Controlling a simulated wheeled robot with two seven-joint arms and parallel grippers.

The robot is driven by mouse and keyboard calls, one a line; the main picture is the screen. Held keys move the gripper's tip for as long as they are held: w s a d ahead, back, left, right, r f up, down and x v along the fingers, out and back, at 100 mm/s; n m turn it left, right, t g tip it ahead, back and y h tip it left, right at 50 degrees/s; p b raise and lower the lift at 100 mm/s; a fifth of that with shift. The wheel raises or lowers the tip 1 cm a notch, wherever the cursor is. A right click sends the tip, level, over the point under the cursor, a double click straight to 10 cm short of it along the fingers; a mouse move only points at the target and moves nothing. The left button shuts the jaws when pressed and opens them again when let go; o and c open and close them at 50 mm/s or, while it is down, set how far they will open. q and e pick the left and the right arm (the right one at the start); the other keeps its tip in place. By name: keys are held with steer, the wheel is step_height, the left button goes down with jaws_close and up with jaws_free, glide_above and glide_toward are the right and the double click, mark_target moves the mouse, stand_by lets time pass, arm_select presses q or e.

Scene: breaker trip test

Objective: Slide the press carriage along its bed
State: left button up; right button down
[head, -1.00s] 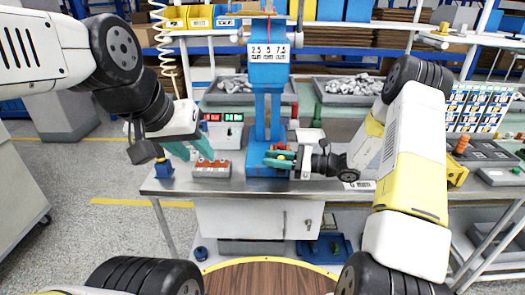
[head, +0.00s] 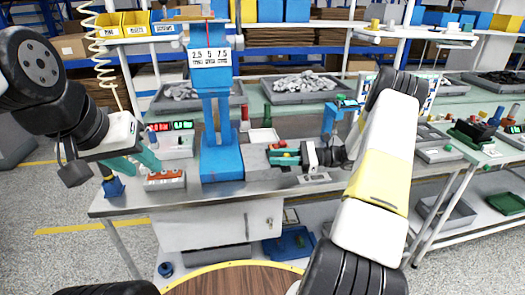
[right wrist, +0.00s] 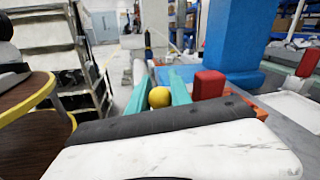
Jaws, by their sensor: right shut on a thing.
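The blue press (head: 221,160) stands on the steel bench, with a scale plate reading 2.5, 5 and 7.5 on its head. A grey bed (head: 255,160) extends to the right of its base. My right gripper (head: 284,152) is over the bed's right part, its teal fingers shut on a yellow ball knob (right wrist: 159,97). The knob shows between the fingers in the right wrist view; the carriage under it is mostly hidden by the gripper. A red block (right wrist: 207,84) stands beside the fingers there. My left gripper (head: 136,161) is open and empty, beside a red-topped grey box (head: 165,180).
A meter with green and red digits (head: 171,140) stands behind the box. A small blue fixture (head: 113,187) is at the bench's left end. Grey trays of metal parts (head: 300,90) lie behind. A blue stand (head: 330,122) is right of the press.

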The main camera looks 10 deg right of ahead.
stand_by(0.3)
steer(key=c, duration=1.5)
jaws_free()
steer(key=shift+o, duration=0.2)
steer(key=s+d, duration=0.1)
steer(key=d, duration=0.6)
steer(key=shift+s+d, duration=0.25)
steer(key=shift+d, duration=0.15)
